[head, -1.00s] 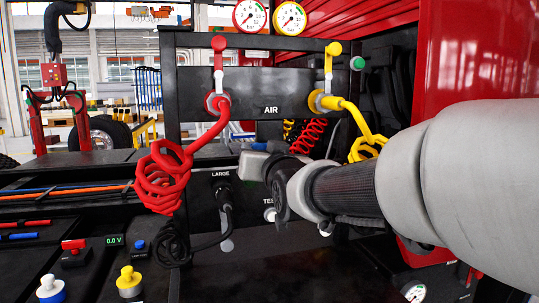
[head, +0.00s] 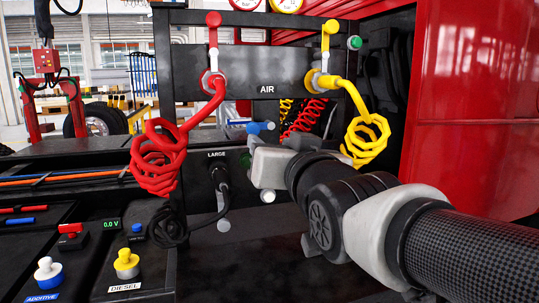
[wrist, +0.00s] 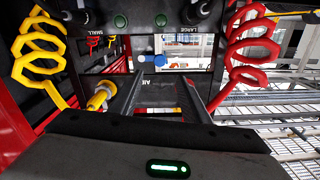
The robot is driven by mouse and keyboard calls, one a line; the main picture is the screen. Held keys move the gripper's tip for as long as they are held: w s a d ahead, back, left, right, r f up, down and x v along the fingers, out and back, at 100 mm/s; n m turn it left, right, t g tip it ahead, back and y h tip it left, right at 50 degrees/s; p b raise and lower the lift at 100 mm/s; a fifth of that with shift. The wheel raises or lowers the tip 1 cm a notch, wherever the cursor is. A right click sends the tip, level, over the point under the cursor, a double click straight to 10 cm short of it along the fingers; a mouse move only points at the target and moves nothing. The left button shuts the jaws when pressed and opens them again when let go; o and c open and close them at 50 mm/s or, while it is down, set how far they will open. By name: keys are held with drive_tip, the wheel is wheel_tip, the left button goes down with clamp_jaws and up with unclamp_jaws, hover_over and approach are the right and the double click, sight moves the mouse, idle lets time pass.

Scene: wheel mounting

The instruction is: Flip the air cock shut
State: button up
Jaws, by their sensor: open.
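A black panel marked AIR (head: 240,75) bears two cocks. The red cock lever (head: 213,40) on the left and the yellow cock lever (head: 328,45) on the right both stand upright above their fittings. The yellow fitting also shows in the wrist view (wrist: 97,100), where the panel appears upside down. My gripper (wrist: 161,80) is open, with nothing between its fingers, and faces the panel. In the head view my gripper (head: 258,165) is below the AIR panel, apart from both levers; its fingertips are hard to make out there.
A red coiled hose (head: 158,158) hangs at the left and a yellow coiled hose (head: 366,140) at the right, close to my arm. A black cable (head: 224,190) plugs in under LARGE. A bench with yellow and blue knobs lies lower left; a red cabinet (head: 475,90) stands right.

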drive_tip(key=v, duration=0.4)
drive_tip(key=s+d+f+m+g+h+p, duration=0.1)
drive_tip(key=s+d+f+g+h+p, duration=0.4)
drive_tip(key=s+d+f+g+p, duration=0.4)
drive_tip(key=s+d+f+g, duration=0.2)
drive_tip(key=s+d+f, duration=0.1)
drive_tip(key=s+f, duration=0.2)
drive_tip(key=shift+g, duration=0.4)
